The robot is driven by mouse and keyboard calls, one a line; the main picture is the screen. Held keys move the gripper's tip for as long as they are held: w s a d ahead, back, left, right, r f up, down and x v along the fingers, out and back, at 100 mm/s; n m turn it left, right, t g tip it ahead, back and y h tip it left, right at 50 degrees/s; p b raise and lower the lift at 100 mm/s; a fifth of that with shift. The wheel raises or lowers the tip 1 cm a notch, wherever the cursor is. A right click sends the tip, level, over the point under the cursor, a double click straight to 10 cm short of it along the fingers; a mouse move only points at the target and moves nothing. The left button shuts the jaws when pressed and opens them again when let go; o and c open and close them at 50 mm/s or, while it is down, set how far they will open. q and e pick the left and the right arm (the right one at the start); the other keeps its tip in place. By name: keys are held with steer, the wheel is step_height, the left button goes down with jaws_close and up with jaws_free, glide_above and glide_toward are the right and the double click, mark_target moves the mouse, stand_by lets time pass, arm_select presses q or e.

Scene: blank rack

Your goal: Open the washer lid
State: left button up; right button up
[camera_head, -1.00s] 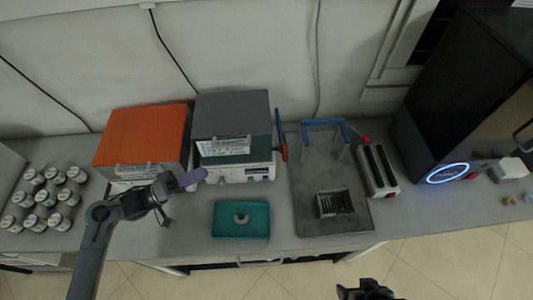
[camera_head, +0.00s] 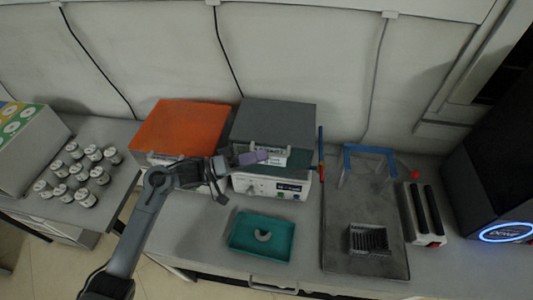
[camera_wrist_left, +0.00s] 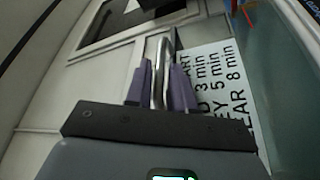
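The washer (camera_head: 277,122) is taken to be the grey-topped box in the middle of the bench; its lid looks down. A thin metal handle with a white label (camera_head: 272,155) is on its front. My left gripper (camera_head: 252,158), with purple fingers, is at the left part of this front. In the left wrist view the gripper (camera_wrist_left: 162,88) has its two fingers close on either side of the metal handle bar (camera_wrist_left: 158,62), seemingly touching it. The printed label (camera_wrist_left: 212,85) is beside it. My right gripper is not visible.
An orange-topped box (camera_head: 182,128) stands close on the left. A teal tray (camera_head: 262,237) lies in front. A dark tray (camera_head: 340,220) with a slotted rack (camera_head: 368,239) is on the right. Several jars (camera_head: 85,200) stand at left.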

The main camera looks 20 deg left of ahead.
arm_select(q)
steer(key=shift+x, duration=1.35)
jaws_close()
